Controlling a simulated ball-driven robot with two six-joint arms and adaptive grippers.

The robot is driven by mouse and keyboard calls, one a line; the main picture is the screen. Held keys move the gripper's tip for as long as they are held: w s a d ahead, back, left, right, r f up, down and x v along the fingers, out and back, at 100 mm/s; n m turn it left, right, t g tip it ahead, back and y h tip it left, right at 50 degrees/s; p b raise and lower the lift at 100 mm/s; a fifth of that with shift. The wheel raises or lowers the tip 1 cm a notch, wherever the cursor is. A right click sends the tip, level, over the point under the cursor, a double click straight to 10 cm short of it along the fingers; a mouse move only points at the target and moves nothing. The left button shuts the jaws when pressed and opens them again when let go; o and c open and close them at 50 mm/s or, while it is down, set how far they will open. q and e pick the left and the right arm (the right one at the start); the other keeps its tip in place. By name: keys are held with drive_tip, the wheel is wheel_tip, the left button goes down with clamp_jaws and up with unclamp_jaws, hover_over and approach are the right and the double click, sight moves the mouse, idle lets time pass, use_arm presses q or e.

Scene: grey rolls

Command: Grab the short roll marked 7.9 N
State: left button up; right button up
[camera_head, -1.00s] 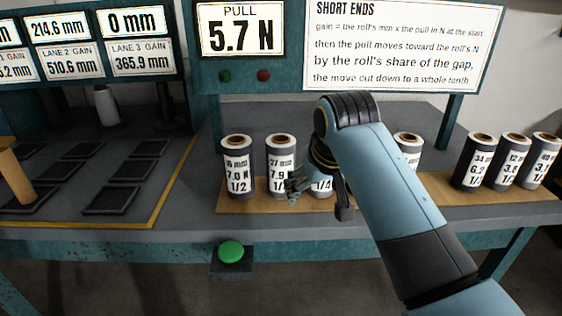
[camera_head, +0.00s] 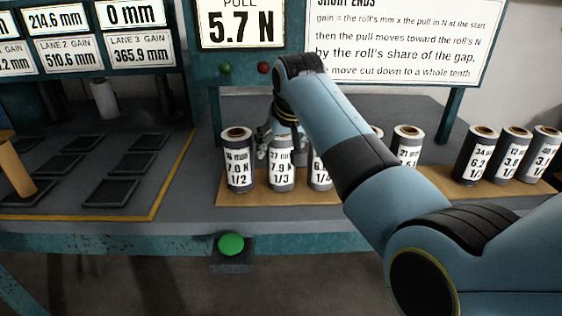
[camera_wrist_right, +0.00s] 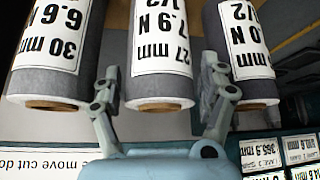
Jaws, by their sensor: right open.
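In the right wrist view the same roll (camera_wrist_right: 162,65) appears upside down, in the middle. My right gripper (camera_head: 278,142) is at the upper part of this roll, partly hidden behind my arm. In the wrist view its two fingers (camera_wrist_right: 160,76) are spread, one on each side of the roll. They look apart from it, though contact is hard to judge. My left gripper is not in view.
The 7.0 N roll (camera_head: 238,165) stands close on the left. Another roll (camera_head: 319,172), partly hidden by my arm, stands close on the right; the wrist view reads 6.6 N (camera_wrist_right: 52,45). More rolls (camera_head: 474,160) stand farther right. A green button (camera_head: 231,246) is in front.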

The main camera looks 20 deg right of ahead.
drive_tip(key=shift+x, duration=0.8)
drive_tip(key=shift+s, duration=0.1)
drive_tip(key=c, duration=1)
